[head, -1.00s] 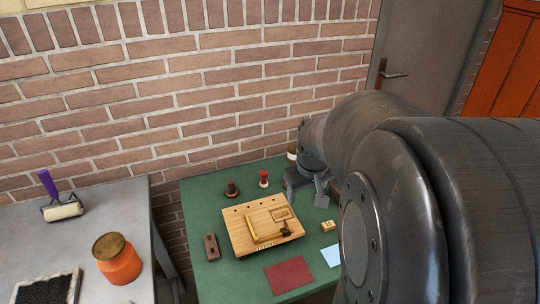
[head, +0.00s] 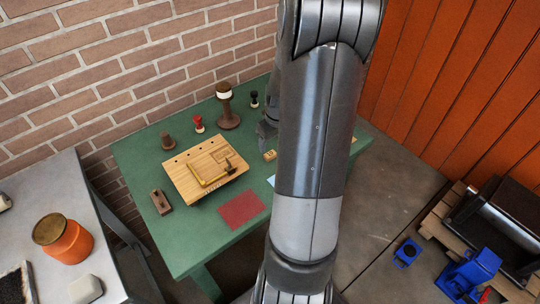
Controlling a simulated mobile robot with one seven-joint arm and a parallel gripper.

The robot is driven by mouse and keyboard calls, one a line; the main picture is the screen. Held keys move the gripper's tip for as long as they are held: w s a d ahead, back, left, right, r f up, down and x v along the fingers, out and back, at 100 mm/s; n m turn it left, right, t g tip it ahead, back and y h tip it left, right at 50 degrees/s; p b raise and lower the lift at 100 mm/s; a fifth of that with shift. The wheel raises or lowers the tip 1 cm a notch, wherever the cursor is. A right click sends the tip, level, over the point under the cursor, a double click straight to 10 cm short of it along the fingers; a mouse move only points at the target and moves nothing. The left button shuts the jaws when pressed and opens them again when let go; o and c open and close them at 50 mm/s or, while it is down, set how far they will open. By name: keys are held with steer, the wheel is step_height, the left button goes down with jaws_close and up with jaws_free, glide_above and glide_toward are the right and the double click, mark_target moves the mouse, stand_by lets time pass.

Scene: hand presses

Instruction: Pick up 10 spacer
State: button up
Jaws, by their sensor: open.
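The 10 spacer (head: 270,155) is a small light wooden block with a dark mark on it. It lies on the green table (head: 150,222), right of the wooden board, close to the left edge of my arm. My gripper (head: 266,134) shows only in part, behind my arm, at the back right of the table. It is open and appears just above and behind the spacer in the picture. The gap between them cannot be judged. Most of the gripper is hidden by my arm.
A wooden board (head: 180,180) with a yellow bar lies mid-table. Behind it stand a brown-handled stamp (head: 226,105), a red stamp (head: 199,124) and a small black one (head: 254,99). A red card (head: 241,208) lies in front. A grey table (head: 60,182) holds an orange jar (head: 65,243).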

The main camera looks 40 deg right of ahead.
mark_target(270, 154)
steer(key=shift+w+a+f, duration=0.1)
steer(key=shift+w+f, duration=0.1)
steer(key=shift+f, duration=1.3)
steer(key=shift+w+a+f, duration=0.1)
steer(key=shift+w+f, duration=0.05)
steer(key=shift+f, duration=1.3)
steer(key=c, duration=1)
